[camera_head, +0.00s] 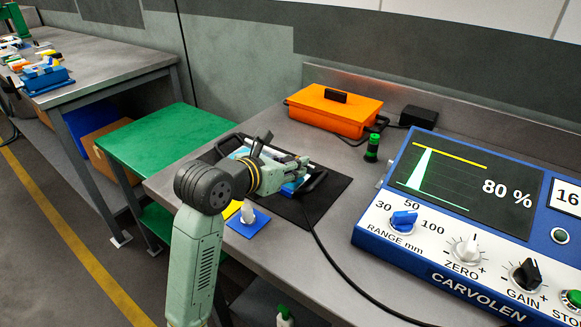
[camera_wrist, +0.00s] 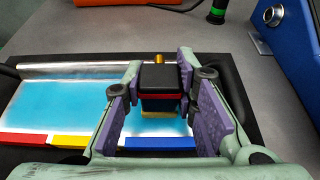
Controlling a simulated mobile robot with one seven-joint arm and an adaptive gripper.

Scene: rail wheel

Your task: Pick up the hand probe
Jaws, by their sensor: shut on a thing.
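The hand probe (camera_wrist: 160,78) is a small black block with a red band, a yellowish lower part and a brass fitting on top. It stands between the two purple-padded fingers of my gripper (camera_wrist: 160,90), which is shut on it. It is over or on a light-blue plate (camera_wrist: 60,105) with a silvery bar at its far side and red, yellow and blue strips along its near edge. Whether the probe touches the plate I cannot tell. In the head view my gripper (camera_head: 294,178) is over the plate and hides the probe.
The plate lies on a black mat (camera_head: 335,192) with black handles beside it. An orange case (camera_head: 325,112) and a green-black bottle (camera_head: 372,148) stand behind. A large blue instrument (camera_head: 440,255) reading 80 % is at right. A black cable (camera_head: 335,262) crosses the bench front.

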